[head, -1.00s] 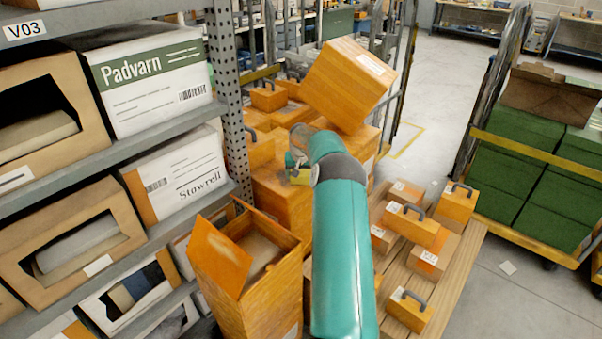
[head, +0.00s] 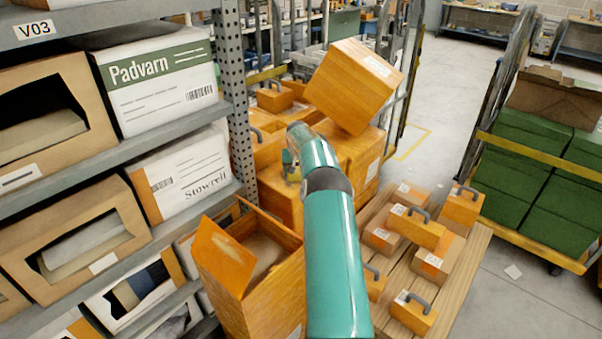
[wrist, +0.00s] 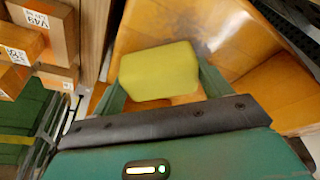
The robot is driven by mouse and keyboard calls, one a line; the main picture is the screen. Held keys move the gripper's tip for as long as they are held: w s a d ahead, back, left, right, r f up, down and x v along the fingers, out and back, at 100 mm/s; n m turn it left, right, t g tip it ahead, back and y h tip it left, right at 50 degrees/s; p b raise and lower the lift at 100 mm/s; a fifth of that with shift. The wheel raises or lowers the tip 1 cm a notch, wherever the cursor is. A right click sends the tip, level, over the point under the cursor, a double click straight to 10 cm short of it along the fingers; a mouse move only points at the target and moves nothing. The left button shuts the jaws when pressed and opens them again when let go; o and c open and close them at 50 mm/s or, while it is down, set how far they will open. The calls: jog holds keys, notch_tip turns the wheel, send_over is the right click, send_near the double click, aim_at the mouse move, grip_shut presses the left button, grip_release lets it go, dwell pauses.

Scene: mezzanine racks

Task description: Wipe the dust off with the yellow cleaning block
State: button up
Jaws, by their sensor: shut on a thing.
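The yellow cleaning block (wrist: 158,72) is between the two green fingers of my gripper (wrist: 165,82) in the wrist view. My gripper is shut on it. Beyond the block is an orange, wood-grained surface (wrist: 150,30); I cannot tell whether the block touches it. In the head view my gripper (head: 290,166) is at the far end of my teal arm, beside the stacked orange boxes (head: 284,200), and largely hidden by my wrist.
A shelf rack (head: 233,90) with cartons stands at left. An open orange box (head: 270,290) is near my arm. A tilted orange box (head: 350,85) rests atop the stack. Small handled cases (head: 415,228) lie on a pallet at right. A cart of green boxes (head: 510,195) stands farther right.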

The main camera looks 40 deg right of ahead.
jog(key=shift+w+a+f, duration=0.1)
jog(key=shift+w, duration=0.6)
jog(key=shift+w+a+f, duration=0.1)
jog(key=shift+w, duration=0.6)
jog(key=shift+r, duration=0.15)
